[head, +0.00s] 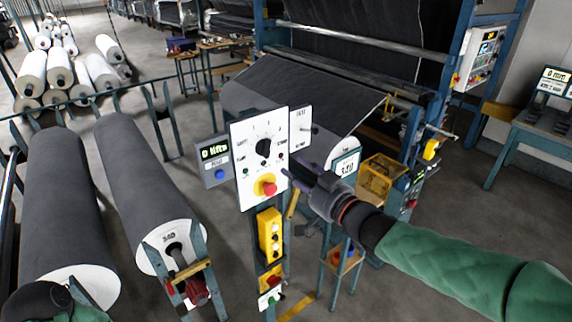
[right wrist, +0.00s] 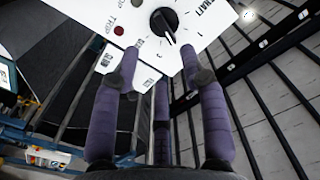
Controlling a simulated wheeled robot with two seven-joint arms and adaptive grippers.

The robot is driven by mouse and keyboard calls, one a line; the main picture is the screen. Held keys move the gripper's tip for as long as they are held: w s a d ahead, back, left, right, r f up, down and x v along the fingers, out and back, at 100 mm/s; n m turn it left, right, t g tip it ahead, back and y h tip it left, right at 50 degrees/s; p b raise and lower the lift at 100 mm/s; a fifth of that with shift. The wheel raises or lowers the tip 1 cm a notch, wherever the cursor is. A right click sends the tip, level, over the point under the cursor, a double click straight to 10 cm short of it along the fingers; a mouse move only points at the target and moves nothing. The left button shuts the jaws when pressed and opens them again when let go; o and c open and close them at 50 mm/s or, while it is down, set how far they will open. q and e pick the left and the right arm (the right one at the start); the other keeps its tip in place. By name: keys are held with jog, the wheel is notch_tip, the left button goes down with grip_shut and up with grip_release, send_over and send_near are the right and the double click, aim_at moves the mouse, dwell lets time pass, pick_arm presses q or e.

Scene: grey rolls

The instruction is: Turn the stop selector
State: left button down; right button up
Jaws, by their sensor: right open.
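The stop selector, a black knob (head: 264,147) with a pointer, sits in the middle of a white control panel (head: 247,133) on a post, above a red mushroom button (head: 265,185) with a yellow collar. My right gripper (head: 290,178) is to the right of the panel's lower part, fingers pointing at it. In the right wrist view the purple fingers of this gripper (right wrist: 160,62) are spread and empty. The knob (right wrist: 163,22) shows beyond and above the fingertips, apart from them. Only a dark wrist part and green sleeve of my left arm show at bottom left.
A grey display box (head: 214,161) adjoins the panel's left side. A yellow button box (head: 270,233) hangs below it. Large grey rolls (head: 150,180) lie on stands at left. A machine with a fabric roll (head: 300,95) stands behind.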

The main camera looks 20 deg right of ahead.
jog(key=shift+v, duration=0.95)
jog(key=w+a+f+m+g+h+b, duration=0.1)
jog(key=a+f+g+b, duration=0.2)
jog(key=f, duration=1.6)
jog(key=a+f+m+g+h+b, duration=0.1)
jog(key=a+f+m+g+b, duration=0.2)
jog(key=f, duration=1.7)
jog(key=s+a+f+g+b, duration=0.1)
jog(key=s+a+f+g, duration=0.1)
jog(key=s+f, duration=0.5)
jog(key=s+a+f+n+g+b, duration=0.1)
jog(key=s+f+g, duration=0.4)
jog(key=f, duration=0.7)
jog(key=s+a+f+g+b, duration=0.2)
jog(key=s+f+g, duration=0.1)
jog(key=s+f, duration=0.6)
jog(key=shift+s+a+f+n+g+b, duration=0.3)
jog(key=shift+s+a+f, duration=0.1)
jog(key=shift+f, duration=0.3)
jog(key=shift+w, duration=0.1)
